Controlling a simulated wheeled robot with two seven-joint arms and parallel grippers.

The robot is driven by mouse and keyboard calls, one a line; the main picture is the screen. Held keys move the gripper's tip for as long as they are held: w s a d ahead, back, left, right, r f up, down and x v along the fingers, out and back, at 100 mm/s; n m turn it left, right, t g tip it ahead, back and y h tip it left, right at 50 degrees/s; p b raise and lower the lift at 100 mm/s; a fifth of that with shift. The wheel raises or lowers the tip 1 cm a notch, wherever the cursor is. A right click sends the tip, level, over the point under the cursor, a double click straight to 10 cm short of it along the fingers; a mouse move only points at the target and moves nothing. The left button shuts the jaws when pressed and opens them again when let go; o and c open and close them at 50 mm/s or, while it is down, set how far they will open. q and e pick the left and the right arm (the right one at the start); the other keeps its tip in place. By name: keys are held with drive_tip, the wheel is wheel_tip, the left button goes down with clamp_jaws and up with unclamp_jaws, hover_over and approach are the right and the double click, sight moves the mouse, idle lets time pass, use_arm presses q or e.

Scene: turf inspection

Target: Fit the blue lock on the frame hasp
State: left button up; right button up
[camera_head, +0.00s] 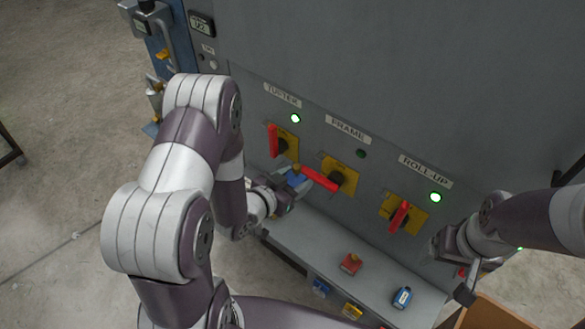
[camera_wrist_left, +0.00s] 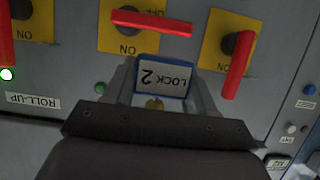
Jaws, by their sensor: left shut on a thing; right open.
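My left gripper (camera_head: 288,192) is shut on a blue lock (camera_head: 296,178), just below and left of the FRAME switch. In the left wrist view the blue lock (camera_wrist_left: 161,76) shows a white label reading LOCK 2, upside down, between the fingers. The FRAME switch has a yellow plate (camera_head: 349,181) and a red handle (camera_head: 320,179) turned nearly sideways; its lamp (camera_head: 360,154) is dark. I cannot make out the hasp clearly, nor whether the lock touches it. My right gripper (camera_head: 441,246) is open and empty below the ROLL-UP switch.
The TUFTER (camera_head: 273,140) and ROLL-UP (camera_head: 399,216) switches flank FRAME, both with lit green lamps. A cardboard box (camera_head: 490,314) stands lower right.

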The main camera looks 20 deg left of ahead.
sight(324, 154)
use_arm(q)
drive_tip(key=shift+w+d+f, duration=0.2)
drive_tip(key=shift+w+f, duration=0.05)
drive_tip(key=shift+w, duration=0.15)
drive_tip(key=shift+w+d, duration=0.2)
drive_tip(key=shift+w, duration=0.4)
drive_tip(key=w, duration=0.2)
drive_tip(key=w+d, duration=0.1)
drive_tip(key=shift+w+d+r+b, duration=0.1)
drive_tip(key=shift+w+d+b, duration=0.05)
drive_tip(key=shift+w+b, duration=0.2)
use_arm(e)
drive_tip(key=shift+w+d+f, duration=0.1)
drive_tip(key=shift+w+f, duration=0.05)
drive_tip(key=shift+f, duration=0.35)
use_arm(q)
drive_tip(key=shift+w+d+b, duration=0.15)
drive_tip(key=shift+w+d, duration=0.15)
drive_tip(key=shift+w, duration=0.45)
drive_tip(key=shift+w+d+b, duration=0.15)
drive_tip(key=shift+w+d, duration=0.1)
drive_tip(key=shift+w, duration=0.45)
use_arm(e)
drive_tip(key=shift+f, duration=0.35)
use_arm(q)
drive_tip(key=shift+s, duration=0.1)
